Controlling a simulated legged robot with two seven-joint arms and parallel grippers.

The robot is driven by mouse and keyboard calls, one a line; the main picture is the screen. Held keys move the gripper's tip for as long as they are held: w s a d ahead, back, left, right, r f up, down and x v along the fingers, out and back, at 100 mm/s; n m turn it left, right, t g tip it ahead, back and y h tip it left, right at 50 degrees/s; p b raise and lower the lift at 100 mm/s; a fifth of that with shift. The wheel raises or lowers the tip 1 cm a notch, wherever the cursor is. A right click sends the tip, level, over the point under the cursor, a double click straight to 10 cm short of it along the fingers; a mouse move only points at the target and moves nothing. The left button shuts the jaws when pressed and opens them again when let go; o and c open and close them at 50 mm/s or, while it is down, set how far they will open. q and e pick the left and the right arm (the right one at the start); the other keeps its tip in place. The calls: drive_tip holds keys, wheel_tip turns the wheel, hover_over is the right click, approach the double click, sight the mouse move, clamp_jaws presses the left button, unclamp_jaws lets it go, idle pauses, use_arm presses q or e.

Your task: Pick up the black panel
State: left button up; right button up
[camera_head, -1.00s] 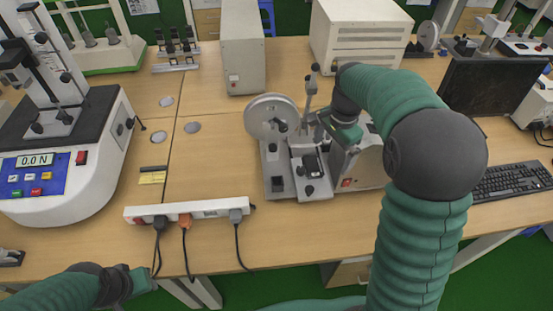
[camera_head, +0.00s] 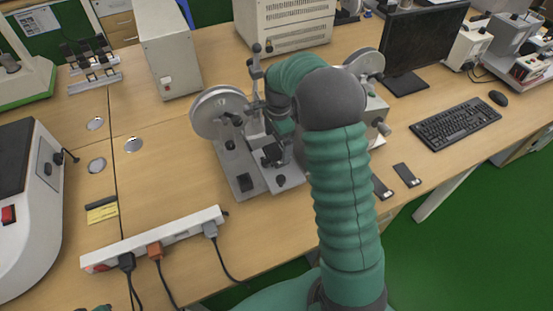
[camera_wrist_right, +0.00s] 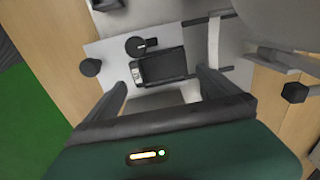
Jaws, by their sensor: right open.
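A small black panel (camera_wrist_right: 165,66) with a light end lies on the grey test machine's plate (camera_wrist_right: 107,52) in the right wrist view. In the head view it seems to be the dark piece (camera_head: 272,154) on the machine, partly hidden by my right arm. My right gripper (camera_wrist_right: 163,88) is open and empty, its two fingers on either side of the panel's near end in the picture. I cannot tell whether they touch it. Two more dark flat pieces lie on the table right of my arm, the nearer (camera_head: 381,187) and the farther (camera_head: 407,175). My left gripper's fingers do not show.
The test machine has a large wheel (camera_head: 218,112) and upright posts close to my right arm. A white power strip (camera_head: 160,240) with cables lies in front. A keyboard (camera_head: 455,123) and monitor (camera_head: 421,47) stand right. The table left of the machine is mostly clear.

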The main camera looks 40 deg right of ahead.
drive_tip(key=f, duration=0.4)
drive_tip(key=shift+d, duration=0.25)
drive_tip(key=shift+w+d+f, duration=0.1)
drive_tip(key=shift+d, duration=0.05)
drive_tip(key=c, duration=1.2)
use_arm(q)
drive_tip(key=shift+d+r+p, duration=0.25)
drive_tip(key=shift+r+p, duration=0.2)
drive_tip(key=shift+p, duration=0.1)
use_arm(e)
wheel_tip(320, 180, up, 10)
use_arm(q)
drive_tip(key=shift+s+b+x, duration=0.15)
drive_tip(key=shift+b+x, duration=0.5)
drive_tip(key=shift+b, duration=0.05)
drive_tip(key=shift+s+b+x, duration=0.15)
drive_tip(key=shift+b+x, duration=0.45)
drive_tip(key=shift+b, duration=0.05)
use_arm(e)
hover_over(278, 154)
drive_tip(key=shift+f, duration=3.45)
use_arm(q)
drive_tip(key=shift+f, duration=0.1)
